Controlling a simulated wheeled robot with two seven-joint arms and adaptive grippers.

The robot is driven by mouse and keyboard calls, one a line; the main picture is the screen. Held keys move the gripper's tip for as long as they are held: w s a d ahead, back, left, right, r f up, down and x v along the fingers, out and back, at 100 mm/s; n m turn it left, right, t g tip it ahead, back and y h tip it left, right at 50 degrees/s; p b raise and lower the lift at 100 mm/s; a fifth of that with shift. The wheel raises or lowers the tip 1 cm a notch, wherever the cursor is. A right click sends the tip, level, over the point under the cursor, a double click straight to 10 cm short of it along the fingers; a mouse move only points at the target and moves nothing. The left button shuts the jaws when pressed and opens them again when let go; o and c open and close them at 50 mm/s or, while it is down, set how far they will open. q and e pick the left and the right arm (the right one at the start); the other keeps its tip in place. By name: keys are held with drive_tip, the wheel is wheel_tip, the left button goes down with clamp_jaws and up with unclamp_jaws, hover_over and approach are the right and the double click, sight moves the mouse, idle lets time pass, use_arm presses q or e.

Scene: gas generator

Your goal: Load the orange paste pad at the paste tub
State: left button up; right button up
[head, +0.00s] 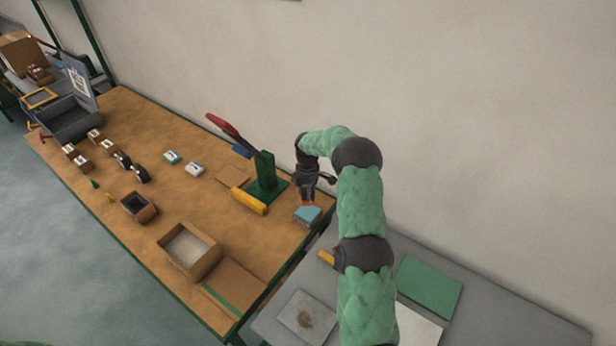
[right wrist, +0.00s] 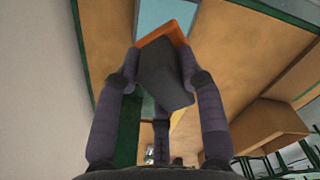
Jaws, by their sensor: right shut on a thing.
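My right gripper (head: 308,196) hangs at the right end of the wooden bench, over the light blue paste tub (head: 307,216). It is shut on the paste pad, a dark grey block with an orange face. In the right wrist view the orange pad (right wrist: 164,35) sits between the fingers, its orange side away from the palm. The tub (right wrist: 165,12) shows just beyond the orange edge. I cannot tell whether pad and tub touch. My left gripper is not in view.
A green press (head: 265,180) with a red lever stands left of the gripper, a yellow roll (head: 249,201) before it. An open cardboard box (head: 189,251) and small parts lie farther left. A grey table (head: 500,305) with flat sheets lies to the right.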

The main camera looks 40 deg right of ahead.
drive_tip(key=shift+w+f, duration=0.1)
drive_tip(key=shift+f+b, duration=0.35)
drive_tip(key=shift+f, duration=0.1)
drive_tip(key=shift+f+b, duration=0.85)
drive_tip(key=shift+f, duration=1.5)
drive_tip(key=shift+f+b, duration=0.4)
drive_tip(key=shift+f, duration=0.1)
drive_tip(key=shift+s+a+f, duration=0.1)
drive_tip(key=shift+s+f, duration=0.1)
idle(0.7)
drive_tip(key=shift+w+r+p, duration=0.1)
drive_tip(key=shift+r+p, duration=1.2)
drive_tip(key=shift+r, duration=2.35)
